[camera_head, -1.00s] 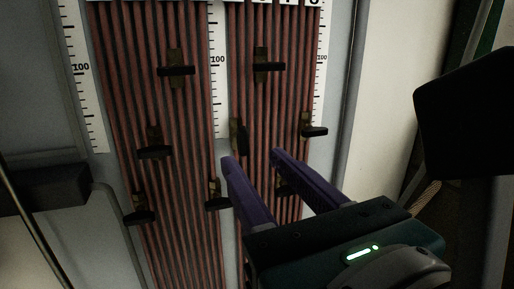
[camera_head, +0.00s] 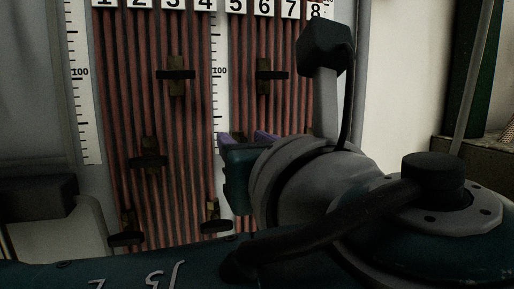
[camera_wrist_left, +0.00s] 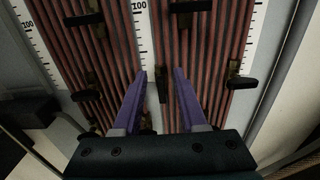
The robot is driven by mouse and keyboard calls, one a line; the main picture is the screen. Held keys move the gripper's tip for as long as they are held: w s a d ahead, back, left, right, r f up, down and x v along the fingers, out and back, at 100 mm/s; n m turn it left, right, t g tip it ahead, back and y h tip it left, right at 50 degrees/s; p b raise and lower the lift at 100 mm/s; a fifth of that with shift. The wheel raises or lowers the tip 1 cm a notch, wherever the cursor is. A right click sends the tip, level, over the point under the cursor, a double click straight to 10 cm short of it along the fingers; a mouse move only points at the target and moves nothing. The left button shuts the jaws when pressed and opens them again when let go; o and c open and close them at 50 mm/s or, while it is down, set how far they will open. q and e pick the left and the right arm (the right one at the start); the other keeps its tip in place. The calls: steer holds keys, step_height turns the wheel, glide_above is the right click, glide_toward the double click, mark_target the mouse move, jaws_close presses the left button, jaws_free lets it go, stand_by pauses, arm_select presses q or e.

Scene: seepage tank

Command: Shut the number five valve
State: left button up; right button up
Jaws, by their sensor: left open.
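The number five valve (camera_wrist_left: 162,86) shows in the left wrist view; its dark handle lies lengthwise along its tube. My left gripper (camera_wrist_left: 160,73) is open, with one purple finger on each side of this valve in that view. I cannot tell how far the fingertips are from the handle. In the head view my left gripper (camera_head: 250,138) shows only its purple fingertips and part of its body, and the number five valve is hidden behind it. The number 5 label (camera_head: 236,7) is at the top of the panel. My right gripper is not in view.
Other valves with crosswise handles stand close by: number six (camera_head: 265,76), number three (camera_head: 177,75), number two (camera_head: 149,160), number four (camera_head: 215,224) and number eight (camera_wrist_left: 236,81). A white scale (camera_head: 219,70) runs between the two tube groups. A dark block (camera_head: 35,196) is at the left.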

arm_select(q)
jaws_close()
stand_by(0.3)
stand_by(0.3)
steer(key=shift+r+p, duration=0.15)
steer(key=shift+p, duration=0.3)
steer(key=m+p, duration=0.2)
steer(key=p, duration=0.2)
steer(key=m+p, duration=0.2)
steer(key=p, duration=0.2)
steer(key=shift+w+d+r+p, duration=0.1)
steer(key=shift+d+p, duration=0.2)
steer(key=shift+d, duration=0.05)
steer(key=shift+d+f+m+p, duration=0.1)
steer(key=shift+f+m+p, duration=0.05)
steer(key=shift+m+p, duration=0.5)
steer(key=shift+d+f+m+p, duration=0.15)
steer(key=shift+m+p, duration=0.3)
steer(key=shift+m, duration=0.4)
steer(key=shift+f, duration=0.1)
